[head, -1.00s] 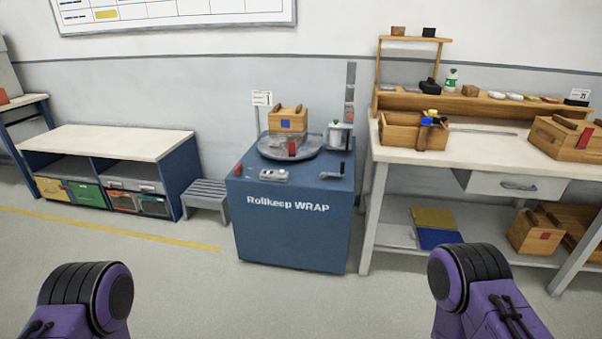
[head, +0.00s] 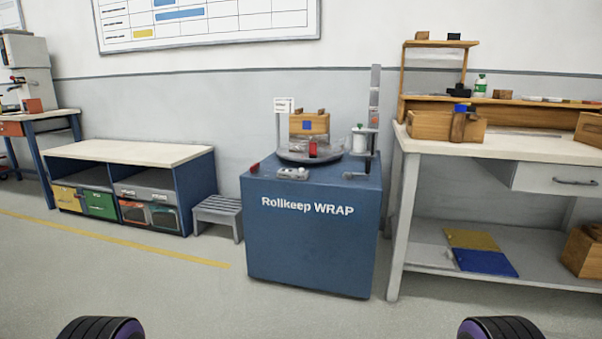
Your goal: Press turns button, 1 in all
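The blue wrap machine (head: 310,245), lettered "Rollkeep WRAP", stands ahead of me near the wall. A wooden box (head: 309,124) with a blue square sits on its round turntable (head: 284,155); a red piece shows at the box's front. A small light-grey control panel (head: 293,173) lies on the front of the machine top, with a red item (head: 255,168) to its left. The panel's buttons are too small to tell apart.
A workbench (head: 510,152) with wooden boxes stands right of the machine. A low grey step stool (head: 218,211) and a blue shelf unit (head: 130,152) with coloured bins stand to its left. The floor before the machine is clear.

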